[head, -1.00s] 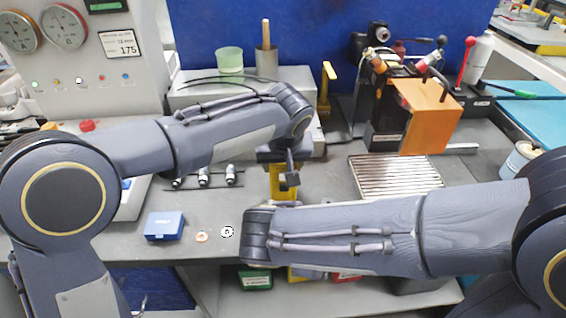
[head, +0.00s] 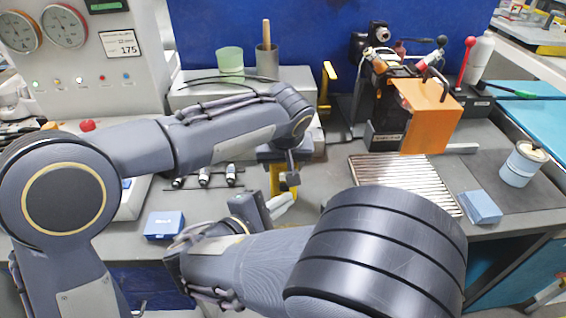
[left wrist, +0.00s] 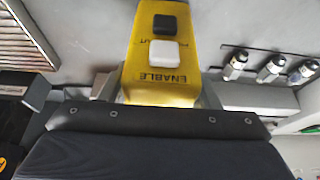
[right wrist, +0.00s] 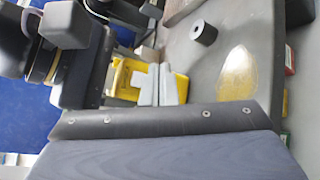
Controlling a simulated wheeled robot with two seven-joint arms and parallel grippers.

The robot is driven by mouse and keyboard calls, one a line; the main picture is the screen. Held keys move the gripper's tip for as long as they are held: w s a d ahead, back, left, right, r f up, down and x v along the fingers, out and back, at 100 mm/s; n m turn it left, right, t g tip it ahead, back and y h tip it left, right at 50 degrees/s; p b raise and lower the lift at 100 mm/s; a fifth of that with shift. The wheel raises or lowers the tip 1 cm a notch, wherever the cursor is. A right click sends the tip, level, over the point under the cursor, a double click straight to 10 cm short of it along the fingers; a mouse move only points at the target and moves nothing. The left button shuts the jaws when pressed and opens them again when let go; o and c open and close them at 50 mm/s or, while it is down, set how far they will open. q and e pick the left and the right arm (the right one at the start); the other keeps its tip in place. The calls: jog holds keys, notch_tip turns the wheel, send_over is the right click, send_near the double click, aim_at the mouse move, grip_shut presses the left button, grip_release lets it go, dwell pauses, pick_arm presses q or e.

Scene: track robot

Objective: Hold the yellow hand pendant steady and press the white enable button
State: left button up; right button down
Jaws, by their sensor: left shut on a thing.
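The yellow hand pendant (head: 274,180) is held over the bench by my left gripper (head: 285,172). In the left wrist view the pendant (left wrist: 148,78) sits between my left fingers. The white enable button (left wrist: 163,52) faces up, clear of any finger, with a black button (left wrist: 165,24) beyond it. My right gripper (head: 279,204) is just in front of the pendant in the head view, apart from the button. Its pale fingers (right wrist: 160,86) are close together with nothing seen between them. A yellow part beside them in the right wrist view is probably the pendant (right wrist: 122,80).
A blue box (head: 164,225) and several small metal fittings (head: 204,176) lie on the bench to the left. A ribbed metal plate (head: 400,182), a light blue block (head: 481,207) and a lidded pot (head: 522,164) are on the right. An orange-fronted machine (head: 425,118) stands behind.

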aim_at(280, 188)
jog(key=shift+w, duration=1.25)
jog(key=shift+w, duration=0.15)
dwell(1.0)
jog(key=shift+w, duration=0.3)
jog(key=shift+w, duration=0.5)
dwell(0.6)
jog(key=shift+s, duration=1)
jog(key=s, duration=0.6)
